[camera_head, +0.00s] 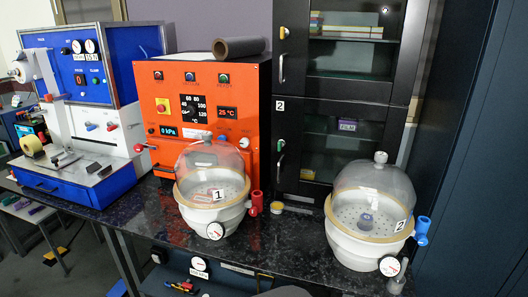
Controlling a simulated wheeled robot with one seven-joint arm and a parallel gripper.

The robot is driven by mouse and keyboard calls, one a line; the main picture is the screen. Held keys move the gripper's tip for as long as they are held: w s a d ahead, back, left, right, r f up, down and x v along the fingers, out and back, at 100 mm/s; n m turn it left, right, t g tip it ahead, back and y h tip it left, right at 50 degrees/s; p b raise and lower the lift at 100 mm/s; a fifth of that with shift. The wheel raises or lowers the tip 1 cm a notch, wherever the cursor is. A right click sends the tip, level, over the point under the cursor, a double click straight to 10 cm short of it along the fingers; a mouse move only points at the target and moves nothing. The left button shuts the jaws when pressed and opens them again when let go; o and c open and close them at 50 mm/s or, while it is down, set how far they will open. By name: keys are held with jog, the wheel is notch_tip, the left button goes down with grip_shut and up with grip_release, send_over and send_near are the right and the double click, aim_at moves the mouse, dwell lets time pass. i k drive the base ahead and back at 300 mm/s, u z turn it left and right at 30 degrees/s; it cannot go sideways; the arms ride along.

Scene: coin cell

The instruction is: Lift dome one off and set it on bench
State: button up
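Dome one (215,160) is a clear dome seated on a round white base (205,213) with a tan rim. The label "1" shows at its front. A red valve (256,204) is at the base's right side and a round gauge (215,231) at its front. Something faint shows inside the dome, too unclear to name. The base stands on the dark speckled bench (280,243), in front of the orange machine. My gripper is not in view.
A second clear dome (372,185) on a white base, labelled "2", with a blue valve, stands at the right. Between the bases, the bench front is clear; a small yellow-rimmed item (277,208) lies further back. The orange machine (205,100) and a black cabinet (345,110) stand behind.

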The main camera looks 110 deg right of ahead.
aim_at(210, 173)
jog(key=k, duration=1.3)
jog(key=z, duration=1.6)
jog(key=i, duration=1.65)
